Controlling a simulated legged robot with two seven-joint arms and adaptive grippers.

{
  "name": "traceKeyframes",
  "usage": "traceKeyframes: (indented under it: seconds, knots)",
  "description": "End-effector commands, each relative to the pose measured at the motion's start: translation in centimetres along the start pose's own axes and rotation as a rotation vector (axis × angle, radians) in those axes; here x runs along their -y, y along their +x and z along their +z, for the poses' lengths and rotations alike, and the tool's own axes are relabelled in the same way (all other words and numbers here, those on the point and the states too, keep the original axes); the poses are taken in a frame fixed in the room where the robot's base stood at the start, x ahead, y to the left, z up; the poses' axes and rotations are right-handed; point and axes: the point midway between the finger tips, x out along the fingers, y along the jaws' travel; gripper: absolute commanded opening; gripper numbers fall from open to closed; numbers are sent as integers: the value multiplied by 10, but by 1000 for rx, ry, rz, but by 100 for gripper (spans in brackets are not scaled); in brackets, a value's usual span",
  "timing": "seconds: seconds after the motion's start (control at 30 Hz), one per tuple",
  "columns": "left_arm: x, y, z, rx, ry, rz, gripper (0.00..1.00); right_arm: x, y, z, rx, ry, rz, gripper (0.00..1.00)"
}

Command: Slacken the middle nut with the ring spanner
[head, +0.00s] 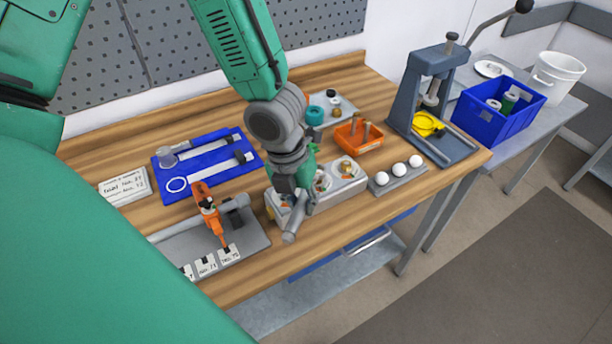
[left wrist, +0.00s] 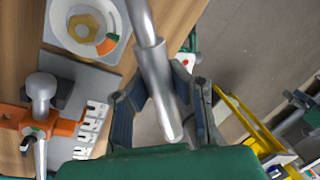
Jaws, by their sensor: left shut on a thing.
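My left gripper (head: 292,190) is over the grey block (head: 350,184) with the nuts. In the left wrist view the fingers (left wrist: 163,108) are shut around the grey metal handle of the spanner (left wrist: 158,85). The handle's free end (head: 290,238) sticks out over the block's front edge. The spanner's ring end is out of the wrist picture at the top and hidden by my arm in the head view. A brass nut (head: 346,166) shows at the block's right end. The middle nut (head: 321,181) is partly covered by my gripper. My right gripper is not in view.
A blue tray (head: 175,188), orange bin (head: 349,142), white balls on a rack (head: 382,189) and a grey press (head: 409,95) stand around. Bare wood lies in front.

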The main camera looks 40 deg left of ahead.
Motion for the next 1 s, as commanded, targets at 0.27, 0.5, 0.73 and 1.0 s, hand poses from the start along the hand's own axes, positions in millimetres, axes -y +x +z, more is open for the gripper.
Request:
traceKeyframes:
  seconds: [0.27, 0.5, 0.73, 1.0]
  knots:
    - [0, -2, 1, 2, 3, 4, 0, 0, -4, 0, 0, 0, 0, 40]
    - [-9, -3, 3, 0, 2, 0, 0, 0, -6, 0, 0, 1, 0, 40]
    - [-15, -3, 5, 0, 1, -1, 0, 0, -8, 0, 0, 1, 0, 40]
    - [-14, -4, 5, 1, 2, 1, 0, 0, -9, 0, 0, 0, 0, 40]
